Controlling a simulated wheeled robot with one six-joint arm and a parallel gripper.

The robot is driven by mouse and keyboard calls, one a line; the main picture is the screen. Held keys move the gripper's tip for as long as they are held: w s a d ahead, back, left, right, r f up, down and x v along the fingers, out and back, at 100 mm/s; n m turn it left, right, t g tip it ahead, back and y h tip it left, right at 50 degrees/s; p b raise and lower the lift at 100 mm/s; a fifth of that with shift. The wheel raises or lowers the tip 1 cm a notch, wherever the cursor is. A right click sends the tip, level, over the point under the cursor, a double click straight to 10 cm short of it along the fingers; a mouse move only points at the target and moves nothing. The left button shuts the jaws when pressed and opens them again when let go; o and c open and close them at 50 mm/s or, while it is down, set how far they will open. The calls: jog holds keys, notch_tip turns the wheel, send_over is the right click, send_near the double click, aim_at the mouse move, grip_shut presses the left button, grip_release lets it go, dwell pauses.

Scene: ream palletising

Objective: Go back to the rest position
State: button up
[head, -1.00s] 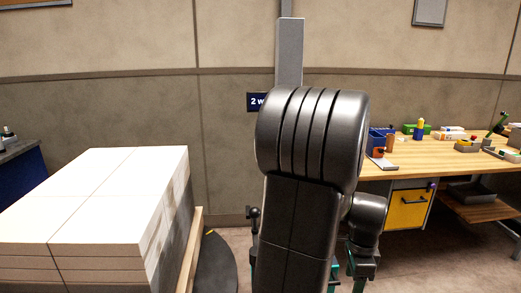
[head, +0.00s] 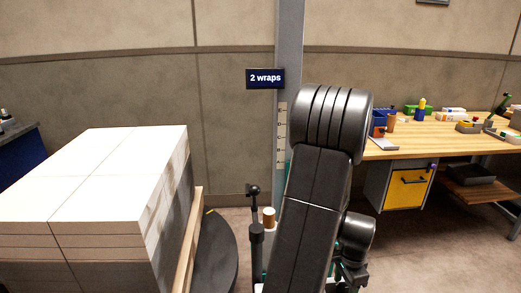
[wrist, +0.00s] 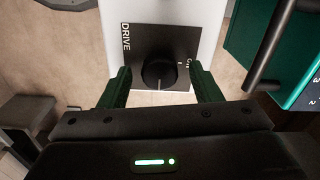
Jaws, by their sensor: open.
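Past the fingertips is a black rotary knob (wrist: 158,73) on a dark plate marked DRIVE, set on a white panel (wrist: 205,22). I cannot tell whether the fingers touch the panel. In the head view my dark arm stands in the middle and hides the gripper.
A grey mast (head: 289,50) carries a sign reading 2 wraps (head: 265,78). A wooden workbench (head: 430,143) with small items stands at the right.

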jog(key=n+p, duration=0.1)
jog(key=n, duration=0.6)
jog(key=n+p, duration=0.1)
jog(key=n, duration=0.2)
jog(key=shift+n, duration=0.4)
jog(key=shift+n+p, duration=0.75)
jog(key=shift+n, duration=0.95)
